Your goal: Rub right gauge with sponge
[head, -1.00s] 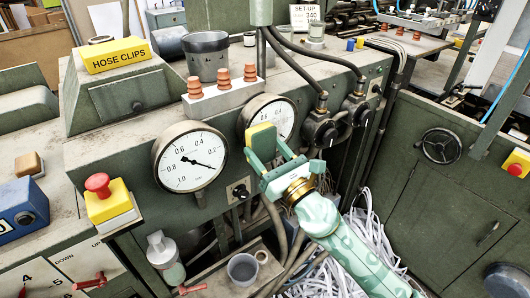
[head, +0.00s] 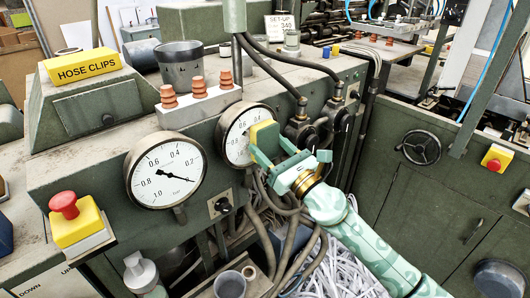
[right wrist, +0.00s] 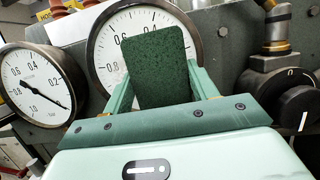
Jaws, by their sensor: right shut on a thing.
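The right gauge (head: 236,134) is a round white dial with a dark rim on the green machine front. My right gripper (head: 266,148) is shut on a sponge (head: 264,135), yellow with a dark green face. The sponge is in front of the right part of the dial and hides it. In the right wrist view the sponge (right wrist: 158,66) stands upright between the fingers (right wrist: 160,90), with the right gauge (right wrist: 112,30) behind it. I cannot tell whether sponge and dial touch. The left gripper is not in view.
The left gauge (head: 165,170) is beside the right one. Black knobs (head: 300,133) and hoses are to the right of the gauges. A grey cup (head: 181,64), orange insulators (head: 198,87) and a yellow HOSE CLIPS box (head: 81,67) stand on top. Shredded paper lies below.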

